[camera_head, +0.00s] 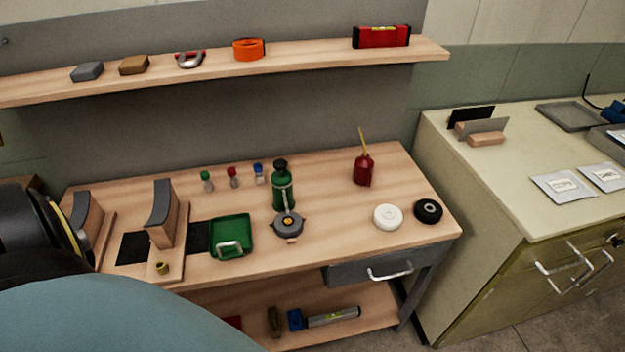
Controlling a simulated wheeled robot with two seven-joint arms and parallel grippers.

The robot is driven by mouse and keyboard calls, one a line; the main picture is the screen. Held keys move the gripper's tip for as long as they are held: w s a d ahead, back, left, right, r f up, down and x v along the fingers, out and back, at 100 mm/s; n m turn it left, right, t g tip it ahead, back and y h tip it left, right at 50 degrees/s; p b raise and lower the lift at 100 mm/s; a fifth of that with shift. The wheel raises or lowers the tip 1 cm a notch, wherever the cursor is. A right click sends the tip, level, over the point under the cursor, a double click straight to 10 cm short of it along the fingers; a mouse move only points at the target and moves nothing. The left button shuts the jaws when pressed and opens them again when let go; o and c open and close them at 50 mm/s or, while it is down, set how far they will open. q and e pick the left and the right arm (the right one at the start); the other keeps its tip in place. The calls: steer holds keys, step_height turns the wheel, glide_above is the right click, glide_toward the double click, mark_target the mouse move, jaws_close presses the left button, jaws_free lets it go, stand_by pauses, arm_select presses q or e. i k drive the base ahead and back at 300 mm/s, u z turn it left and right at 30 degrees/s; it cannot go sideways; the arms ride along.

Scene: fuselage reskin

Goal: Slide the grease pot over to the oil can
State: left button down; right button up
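The red oil can (363,172) with a thin yellow spout stands upright on the right part of the wooden workbench (330,212), towards the back. A low, dark grey round pot (289,225) with a yellow-orange middle sits nearer the front, left of the oil can; it looks like the grease pot, but I cannot be sure. A clear gap of bench lies between the two. Neither of my grippers shows in the head view.
A green bottle (283,190) stands right behind the pot. A green box (232,236) with a pale handle is left of it. A white disc (388,217) and a black disc (428,211) lie at the right front. A shelf (310,59) runs above.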

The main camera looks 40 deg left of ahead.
mark_target(283, 189)
steer(key=z, duration=1.75)
steer(key=k, duration=0.9)
steer(key=u, duration=1.75)
